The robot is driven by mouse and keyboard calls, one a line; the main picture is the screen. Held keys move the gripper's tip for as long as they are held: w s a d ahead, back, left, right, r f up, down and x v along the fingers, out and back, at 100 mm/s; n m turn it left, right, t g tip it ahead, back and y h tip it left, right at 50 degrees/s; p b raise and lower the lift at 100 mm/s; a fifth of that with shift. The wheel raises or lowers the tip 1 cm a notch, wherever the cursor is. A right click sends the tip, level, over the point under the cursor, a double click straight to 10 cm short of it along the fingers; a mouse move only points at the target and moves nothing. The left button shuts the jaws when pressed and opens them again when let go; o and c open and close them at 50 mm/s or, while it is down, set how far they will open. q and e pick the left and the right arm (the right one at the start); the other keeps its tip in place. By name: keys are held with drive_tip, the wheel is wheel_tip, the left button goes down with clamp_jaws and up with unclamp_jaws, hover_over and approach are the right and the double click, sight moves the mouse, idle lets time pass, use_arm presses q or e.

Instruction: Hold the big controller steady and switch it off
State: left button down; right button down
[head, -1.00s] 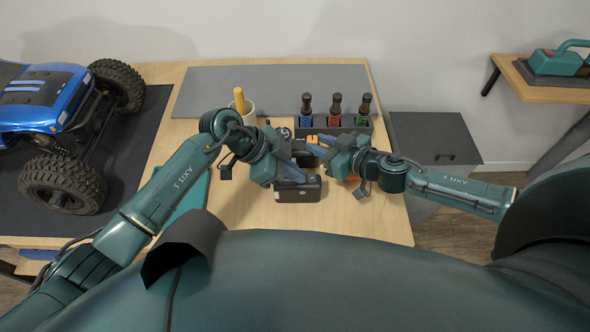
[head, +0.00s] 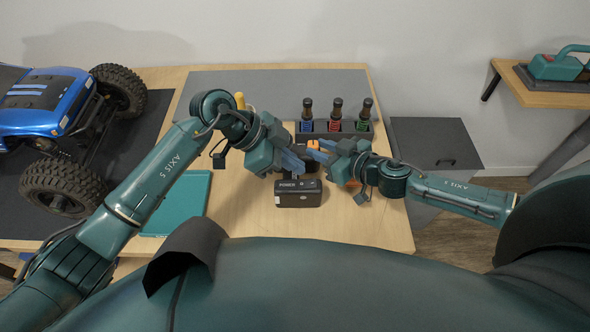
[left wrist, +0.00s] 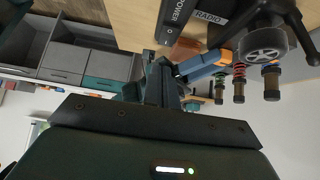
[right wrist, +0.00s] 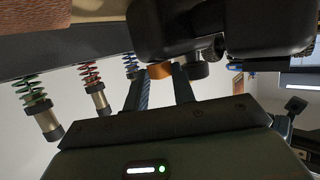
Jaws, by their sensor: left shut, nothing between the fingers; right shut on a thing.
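The big black controller (right wrist: 175,30) fills the top of the right wrist view, with an orange part (right wrist: 160,71) between my right fingertips. Its round wheel (left wrist: 265,45) shows in the left wrist view. In the head view my grippers mostly hide the controller. My right gripper (head: 312,148) is shut on the controller at the orange part. My left gripper (head: 299,163) is shut and empty, with its tips close to the right gripper's and just behind the black POWER box (head: 298,195).
A rack (head: 340,127) with several coil-spring shocks stands behind the grippers. A blue crawler (head: 45,115) sits on a dark mat at left. A teal flat item (head: 178,203) lies left of the POWER box. The table's front right is clear.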

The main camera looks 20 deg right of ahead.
use_arm(q)
drive_tip(key=a+f+v, duration=0.1)
drive_tip(key=v, duration=0.9)
drive_tip(key=shift+w+a, duration=0.2)
use_arm(e)
drive_tip(key=c, duration=1.1)
unclamp_jaws()
